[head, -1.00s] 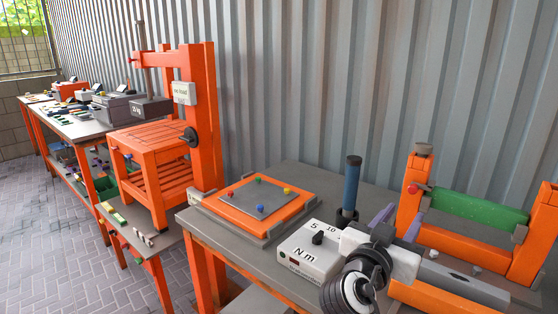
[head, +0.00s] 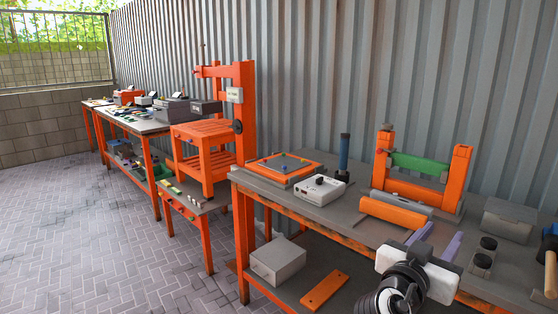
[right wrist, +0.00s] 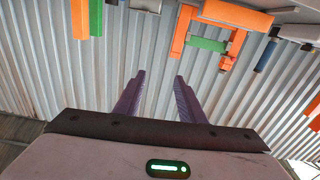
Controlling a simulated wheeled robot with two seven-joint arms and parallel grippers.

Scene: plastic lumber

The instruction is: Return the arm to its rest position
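My right arm's gripper (head: 435,242) is in the lower right of the head view, in front of the near bench. Its two purple fingers stand apart with nothing between them. In the right wrist view the fingers (right wrist: 158,85) are also spread and empty, with the bench objects and corrugated wall beyond, seen upside down. My left gripper is in neither view.
The near bench (head: 335,212) holds an orange plate (head: 285,168), a white torque box (head: 320,190), a dark blue post (head: 344,152) and an orange frame with a green bar (head: 420,164). Paved floor (head: 90,225) is open at left.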

